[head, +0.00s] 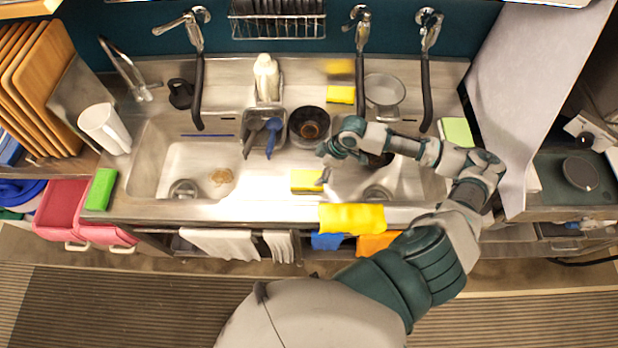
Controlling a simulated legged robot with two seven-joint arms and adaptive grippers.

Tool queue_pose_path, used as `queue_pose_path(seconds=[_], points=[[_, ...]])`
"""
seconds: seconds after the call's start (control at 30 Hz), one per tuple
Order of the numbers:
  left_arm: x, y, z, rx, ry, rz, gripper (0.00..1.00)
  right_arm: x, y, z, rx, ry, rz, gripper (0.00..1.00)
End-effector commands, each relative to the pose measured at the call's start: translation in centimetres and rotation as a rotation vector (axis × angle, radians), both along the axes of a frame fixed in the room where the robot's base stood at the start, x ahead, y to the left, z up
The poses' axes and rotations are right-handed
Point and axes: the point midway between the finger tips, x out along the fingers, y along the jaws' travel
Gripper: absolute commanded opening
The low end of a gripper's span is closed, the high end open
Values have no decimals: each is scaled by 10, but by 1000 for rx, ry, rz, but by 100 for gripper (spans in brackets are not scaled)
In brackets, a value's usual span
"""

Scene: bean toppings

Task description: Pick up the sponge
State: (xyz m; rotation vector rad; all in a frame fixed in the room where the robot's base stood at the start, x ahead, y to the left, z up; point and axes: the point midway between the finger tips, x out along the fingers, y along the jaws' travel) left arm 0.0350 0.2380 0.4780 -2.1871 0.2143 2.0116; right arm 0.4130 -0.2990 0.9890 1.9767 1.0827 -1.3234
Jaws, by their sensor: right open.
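A yellow sponge (304,181) lies on the steel counter between the two sink basins. My right gripper (323,166) is just above and to the right of it, fingers pointing down and left, open and empty. I cannot tell whether a finger touches the sponge. Another yellow sponge (341,95) lies at the back of the counter, a pale green one (457,132) at the right, and a bright green one (102,189) at the left edge. My left gripper is not in view.
A yellow cloth (351,218) hangs over the front edge. A white jug (105,128) stands at the left. The left basin (170,165) is mostly clear.

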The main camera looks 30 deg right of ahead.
Motion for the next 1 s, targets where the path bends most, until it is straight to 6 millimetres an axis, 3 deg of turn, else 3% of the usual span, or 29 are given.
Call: queue_pose_path(seconds=[0.27,0.5,0.77,0.8,0.87,1.0], points=[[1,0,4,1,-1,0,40,3,13,-21,-1,0,2,98],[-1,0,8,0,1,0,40,12,22,-55,2,1,2,98],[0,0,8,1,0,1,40,12,23,-61,-1,-1,1,98],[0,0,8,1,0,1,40,12,23,-60,-1,-1,1,95],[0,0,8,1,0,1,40,12,23,-60,-1,-2,2,80],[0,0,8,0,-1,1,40,13,25,-60,-2,-1,2,45]])
